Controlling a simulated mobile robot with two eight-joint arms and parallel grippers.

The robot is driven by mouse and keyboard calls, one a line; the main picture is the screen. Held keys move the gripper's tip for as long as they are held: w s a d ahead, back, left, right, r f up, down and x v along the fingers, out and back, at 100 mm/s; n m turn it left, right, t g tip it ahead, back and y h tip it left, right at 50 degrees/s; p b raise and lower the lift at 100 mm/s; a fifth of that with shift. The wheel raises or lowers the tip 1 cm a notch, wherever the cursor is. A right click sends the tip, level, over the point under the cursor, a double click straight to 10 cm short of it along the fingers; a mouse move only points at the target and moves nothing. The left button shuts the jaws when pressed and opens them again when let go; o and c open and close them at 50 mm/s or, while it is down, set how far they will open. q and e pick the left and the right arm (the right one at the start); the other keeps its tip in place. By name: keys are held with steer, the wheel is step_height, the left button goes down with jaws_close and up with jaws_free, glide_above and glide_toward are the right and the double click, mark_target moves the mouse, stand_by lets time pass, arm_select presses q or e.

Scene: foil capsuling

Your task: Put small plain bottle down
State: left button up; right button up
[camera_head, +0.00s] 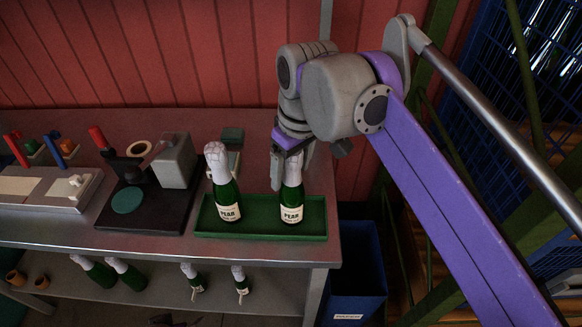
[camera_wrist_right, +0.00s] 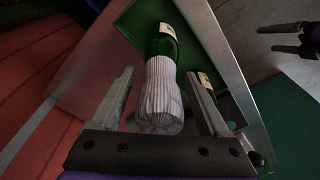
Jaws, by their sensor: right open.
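Two green bottles with pale foil tops and PEAR labels stand upright on a green tray (camera_head: 258,228) at the right end of the bench. The right bottle (camera_head: 291,197) is at my right gripper (camera_head: 290,168); the left bottle (camera_head: 226,197) stands apart. In the right wrist view, my right gripper (camera_wrist_right: 160,74) is open, with a finger on each side of one pale, ribbed foil top (camera_wrist_right: 159,95). Gaps show beside the foil. Another bottle (camera_wrist_right: 206,82) is partly hidden behind a finger. I cannot tell which bottle is the small plain one.
Left of the tray are a dark board (camera_head: 150,209) with a grey block (camera_head: 174,162) and a pale fixture (camera_head: 68,190). A blue bin (camera_head: 358,268) stands right of the bench.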

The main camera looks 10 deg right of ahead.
arm_select(q)
step_height(320, 180, up, 3)
steer(key=shift+w+f+p, duration=0.1)
steer(key=shift+f+p, duration=0.1)
steer(key=shift+p, duration=1.05)
arm_select(e)
steer(key=r, duration=0.4)
steer(key=s+r, duration=0.1)
steer(key=r, duration=0.3)
steer(key=d+r, duration=0.1)
steer(key=r, duration=0.3)
steer(key=shift+s+r, duration=0.1)
steer(key=shift+s, duration=0.2)
